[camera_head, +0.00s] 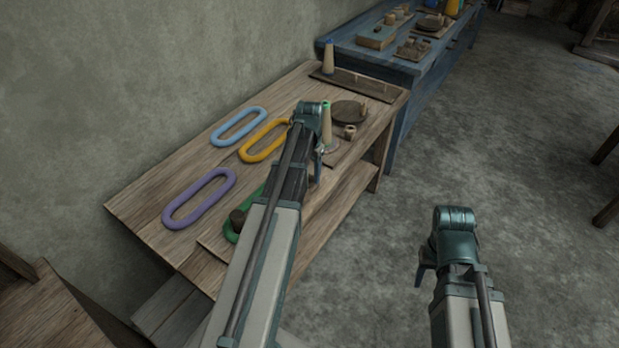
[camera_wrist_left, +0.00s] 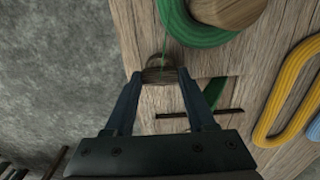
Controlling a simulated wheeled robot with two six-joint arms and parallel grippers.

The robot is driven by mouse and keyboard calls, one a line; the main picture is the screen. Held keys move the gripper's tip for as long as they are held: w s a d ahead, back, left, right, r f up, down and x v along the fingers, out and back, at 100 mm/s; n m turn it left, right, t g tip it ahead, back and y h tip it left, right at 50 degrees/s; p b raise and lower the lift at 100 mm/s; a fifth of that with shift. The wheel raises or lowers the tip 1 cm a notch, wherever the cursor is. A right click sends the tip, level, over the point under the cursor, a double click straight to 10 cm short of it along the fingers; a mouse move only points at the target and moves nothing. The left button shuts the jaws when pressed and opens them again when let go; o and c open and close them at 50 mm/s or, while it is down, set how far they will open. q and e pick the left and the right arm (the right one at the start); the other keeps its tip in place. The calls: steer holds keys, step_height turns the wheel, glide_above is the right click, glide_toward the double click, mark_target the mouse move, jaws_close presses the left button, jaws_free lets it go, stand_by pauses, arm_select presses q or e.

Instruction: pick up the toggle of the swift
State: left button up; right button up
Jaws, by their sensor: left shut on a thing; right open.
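My left gripper (camera_head: 319,164) is over the front edge of the wooden table. In the left wrist view its two fingers are shut on a small brown wooden piece (camera_wrist_left: 160,74), which looks like the toggle. A thin green thread runs from near this piece past the green skein (camera_wrist_left: 205,38). In the head view the toggle is hidden by my left arm. A round wooden piece (camera_wrist_left: 228,8) lies within the green skein. My right gripper (camera_head: 422,275) is open, over bare floor to the right of the table.
Purple (camera_head: 173,213), blue (camera_head: 237,127) and yellow (camera_head: 255,150) skeins lie on the wooden table (camera_head: 150,200). A cone of thread (camera_head: 326,128) and a dark round disc (camera_head: 349,110) stand behind my left gripper. A blue table (camera_head: 400,68) stands beyond.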

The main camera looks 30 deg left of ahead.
mark_target(310, 176)
arm_select(q)
steer(key=shift+r, duration=0.15)
step_height(310, 176, up, 3)
steer(key=p, duration=0.3)
steer(key=shift+r+p, duration=0.4)
steer(key=shift+p, duration=0.15)
steer(key=s+d, duration=0.2)
steer(key=s, duration=0.3)
steer(key=s+d, duration=0.2)
steer(key=s, duration=0.3)
steer(key=s+d+r+p, duration=0.1)
steer(key=s, duration=0.4)
steer(key=shift+d, duration=0.4)
